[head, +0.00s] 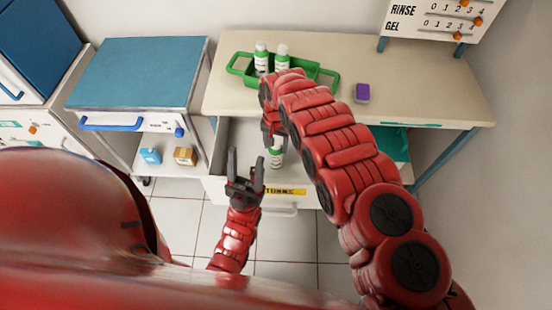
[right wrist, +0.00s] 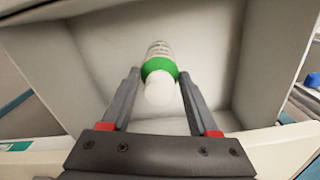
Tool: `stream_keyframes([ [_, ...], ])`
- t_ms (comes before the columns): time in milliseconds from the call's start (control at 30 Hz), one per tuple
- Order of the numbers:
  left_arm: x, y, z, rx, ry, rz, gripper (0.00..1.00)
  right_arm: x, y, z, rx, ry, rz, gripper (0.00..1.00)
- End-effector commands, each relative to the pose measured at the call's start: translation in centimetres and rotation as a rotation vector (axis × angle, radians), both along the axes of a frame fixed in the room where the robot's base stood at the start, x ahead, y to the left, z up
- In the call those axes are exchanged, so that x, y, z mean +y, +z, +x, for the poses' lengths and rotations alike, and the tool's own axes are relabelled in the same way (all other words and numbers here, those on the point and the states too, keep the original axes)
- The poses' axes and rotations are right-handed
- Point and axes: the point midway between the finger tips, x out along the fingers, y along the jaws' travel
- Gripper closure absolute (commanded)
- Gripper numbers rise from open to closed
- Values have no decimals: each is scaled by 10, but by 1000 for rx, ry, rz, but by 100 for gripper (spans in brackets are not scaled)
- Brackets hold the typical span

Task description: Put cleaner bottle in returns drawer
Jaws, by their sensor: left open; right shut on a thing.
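The cleaner bottle (head: 277,157), white with a green band and a white cap, is in the opening of the pulled-out returns drawer (head: 297,190). My right gripper (head: 273,138) is shut on it from above. In the right wrist view the bottle (right wrist: 158,70) is between the two fingers (right wrist: 160,76), cap toward the camera, with the drawer's pale inner walls (right wrist: 215,50) around it. I cannot tell whether its base touches the drawer floor. My left gripper (head: 246,172) is open and empty, in front of the drawer's left part.
On the desk (head: 420,105), a green tray (head: 240,66) holds two similar bottles (head: 282,58). A purple block (head: 362,92) lies to its right. A blue-topped cabinet (head: 135,75) stands left, with small boxes (head: 185,156) on its lower shelf. My right arm hides part of the desk.

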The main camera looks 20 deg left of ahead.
Motion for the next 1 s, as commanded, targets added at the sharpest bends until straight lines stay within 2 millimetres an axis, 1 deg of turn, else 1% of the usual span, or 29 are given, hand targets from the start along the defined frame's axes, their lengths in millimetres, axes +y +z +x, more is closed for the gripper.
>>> stream_keyframes([
  [33, 0, 1, 0, 0, 0, 0, 45, 1, -8, -1, 1, 2, 1, 100],
  [167, 0, 1, 0, 0, 0, 0, 45, 0, -23, -2, 2, 2, -2, 100],
  [200, 0, -5, 0, 0, 0, 0, 45, 1, -29, -1, 0, 2, 1, 100],
  [367, 0, -8, 0, 0, 0, 0, 45, 0, -33, 1, -1, 1, 1, 100],
  [467, 0, -12, 0, 0, 0, 0, 45, 0, -39, 0, 0, 1, 0, 100],
  [567, 0, -18, 0, 0, 0, 0, 45, 0, -50, -1, 0, 2, -1, 100],
  [600, 0, -31, 0, 0, 0, 0, 45, 0, -62, -1, 1, 3, -1, 100],
  [700, 0, -42, 0, 1, 0, 0, 45, 0, -73, 0, 0, 1, -1, 100],
  [867, 0, -38, 0, 0, 0, 0, 45, 0, -69, 0, -1, 1, -1, 100],
  [1000, 0, -39, 0, 0, 0, 0, 45, 0, -70, 0, 0, 1, -1, 100],
])
